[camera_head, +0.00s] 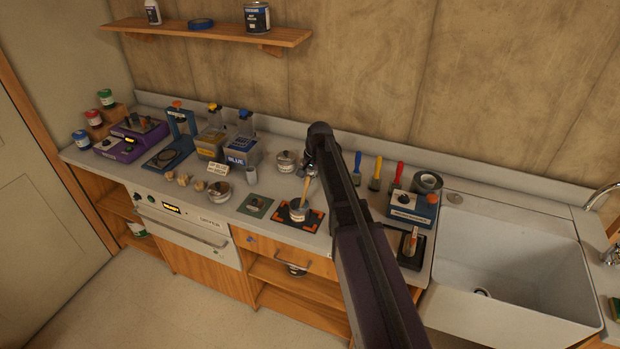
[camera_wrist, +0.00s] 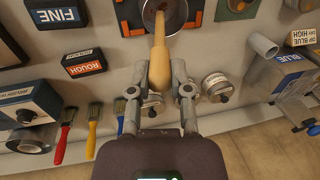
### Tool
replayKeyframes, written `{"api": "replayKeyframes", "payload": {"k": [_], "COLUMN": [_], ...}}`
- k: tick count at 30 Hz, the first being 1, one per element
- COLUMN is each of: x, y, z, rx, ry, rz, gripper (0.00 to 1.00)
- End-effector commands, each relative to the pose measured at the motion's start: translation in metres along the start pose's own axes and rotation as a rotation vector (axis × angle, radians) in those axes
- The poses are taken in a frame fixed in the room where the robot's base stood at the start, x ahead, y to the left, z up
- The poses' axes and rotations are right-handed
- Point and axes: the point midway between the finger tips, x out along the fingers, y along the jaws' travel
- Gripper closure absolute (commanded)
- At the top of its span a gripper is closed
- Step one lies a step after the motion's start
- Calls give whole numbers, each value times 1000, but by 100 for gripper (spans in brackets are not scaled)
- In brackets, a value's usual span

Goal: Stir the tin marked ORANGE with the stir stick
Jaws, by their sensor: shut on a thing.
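My gripper (camera_head: 311,168) is shut on the wooden stir stick (camera_head: 306,190), above the counter. In the wrist view the two fingers (camera_wrist: 157,78) clasp the thick pale handle of the stick (camera_wrist: 158,48) from both sides. The stick's lower end reaches into an open tin (camera_head: 298,214) on a black mat with orange corner marks (camera_head: 316,222). The wrist view shows the tin's round mouth (camera_wrist: 178,12) with dark reddish-brown contents at the top edge. The stick's tip is hidden inside, and I cannot read the tin's label.
A lidded tin (camera_head: 286,161) stands close behind, and another (camera_head: 219,191) sits to the left. A green mat (camera_head: 255,205) lies left of the black mat.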

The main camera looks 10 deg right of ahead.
Motion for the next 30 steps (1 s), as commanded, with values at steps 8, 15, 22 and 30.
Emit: {"api": "replayKeyframes", "payload": {"k": [8,15,22,30], "x": [19,32,44,50], "y": [1,1,2,2], "z": [0,-1,-1,-1], "rx": [0,1,1,2], "ry": [0,0,1,1], "rz": [0,0,0,0], "gripper": [98,98,98,98]}}
